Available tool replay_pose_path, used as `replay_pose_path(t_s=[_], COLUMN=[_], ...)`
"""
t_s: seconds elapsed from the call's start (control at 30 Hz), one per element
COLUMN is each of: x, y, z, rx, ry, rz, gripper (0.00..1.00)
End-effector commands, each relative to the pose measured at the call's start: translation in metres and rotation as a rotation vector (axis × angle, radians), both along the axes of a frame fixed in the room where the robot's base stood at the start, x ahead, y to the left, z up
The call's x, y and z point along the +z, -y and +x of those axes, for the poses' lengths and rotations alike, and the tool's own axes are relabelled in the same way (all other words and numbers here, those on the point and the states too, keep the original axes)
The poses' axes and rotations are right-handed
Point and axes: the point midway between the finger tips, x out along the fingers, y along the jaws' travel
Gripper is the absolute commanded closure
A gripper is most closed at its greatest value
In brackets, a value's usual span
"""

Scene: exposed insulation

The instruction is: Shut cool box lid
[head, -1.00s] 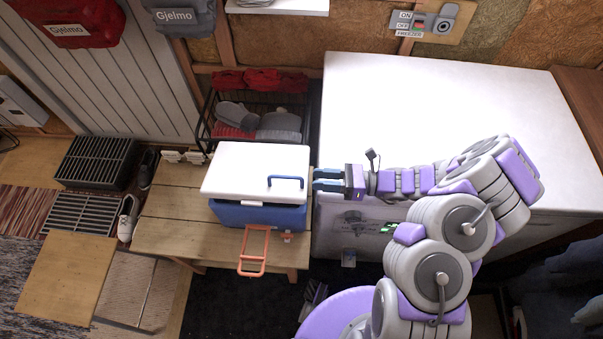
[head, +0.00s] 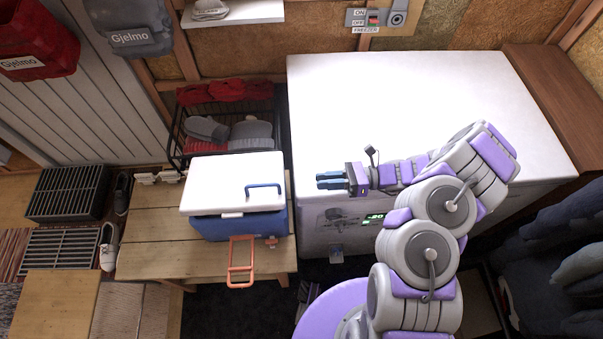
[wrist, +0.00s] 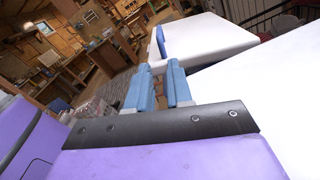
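The cool box has a blue body (head: 240,226) and a white lid (head: 222,178) with a blue handle (head: 265,187). It stands on a wooden bench left of the freezer. The lid lies over the body, its left end overhanging; I cannot tell whether it is fully down. An orange carrying handle (head: 240,262) hangs out at the front. My gripper (head: 318,180) is right of the box, apart from it, fingers pointing left. Its blue fingers (wrist: 160,90) have a narrow empty gap. The wrist view shows the lid (wrist: 208,36) ahead.
A white freezer (head: 420,95) stands right of the bench (head: 150,240), beneath my arm. A wire rack (head: 180,135) with gloves and hats is behind the box. Shoes (head: 108,248) and dark grates (head: 68,192) are at the left. Bare bench top lies left of the box.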

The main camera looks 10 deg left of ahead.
Motion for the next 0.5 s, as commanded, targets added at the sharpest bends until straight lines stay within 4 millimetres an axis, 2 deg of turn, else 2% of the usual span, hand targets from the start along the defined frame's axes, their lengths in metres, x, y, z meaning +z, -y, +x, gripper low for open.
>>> replay_pose_path(t_s=[0.03, 0.13, 0.23, 0.33, 0.5], x=[0.0, 0.003, 0.011, 0.02, 0.043], y=[-0.001, -0.009, -0.027, -0.05, -0.084], z=[0.0, -0.004, -0.012, -0.021, -0.025], rx=[0.007, 0.067, 0.212, 0.424, 0.794], ry=[0.005, 0.051, 0.166, 0.353, 0.725], rz=[-0.003, -0.024, -0.076, -0.154, -0.279], gripper=[0.85, 0.94, 1.0, 1.0, 1.0])
